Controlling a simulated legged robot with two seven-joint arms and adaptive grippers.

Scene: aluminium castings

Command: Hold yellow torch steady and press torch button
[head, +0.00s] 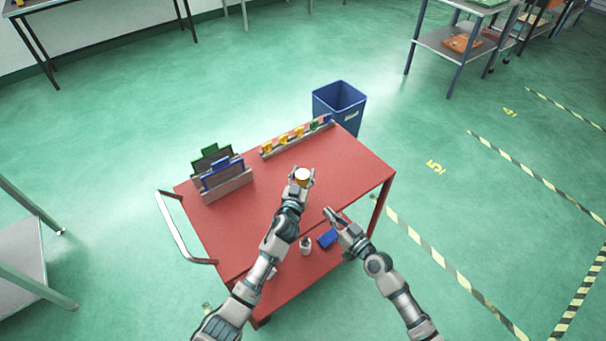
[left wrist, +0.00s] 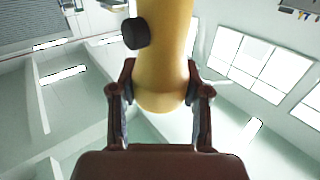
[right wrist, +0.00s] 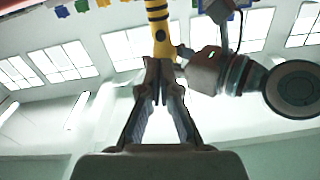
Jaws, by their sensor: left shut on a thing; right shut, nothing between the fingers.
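The yellow torch (left wrist: 165,75) is between the fingers of my left gripper (left wrist: 160,92), which is shut on it. A round black button (left wrist: 136,33) stands out from the torch's side in the left wrist view. In the head view the torch (head: 302,175) shows a pale round end above the cart, in my left gripper (head: 301,181). My right gripper (head: 329,213) is shut and empty, lower and to the right. In the right wrist view its fingertips (right wrist: 159,68) overlap the lower end of the dark-banded torch (right wrist: 158,14); I cannot tell whether they touch.
The red cart top (head: 345,165) carries a rack with green and blue panels (head: 222,172) and a rail of coloured pieces (head: 297,137). A blue item (head: 327,239) and a small whitish object (head: 305,245) lie near the arms. A blue bin (head: 340,105) stands behind.

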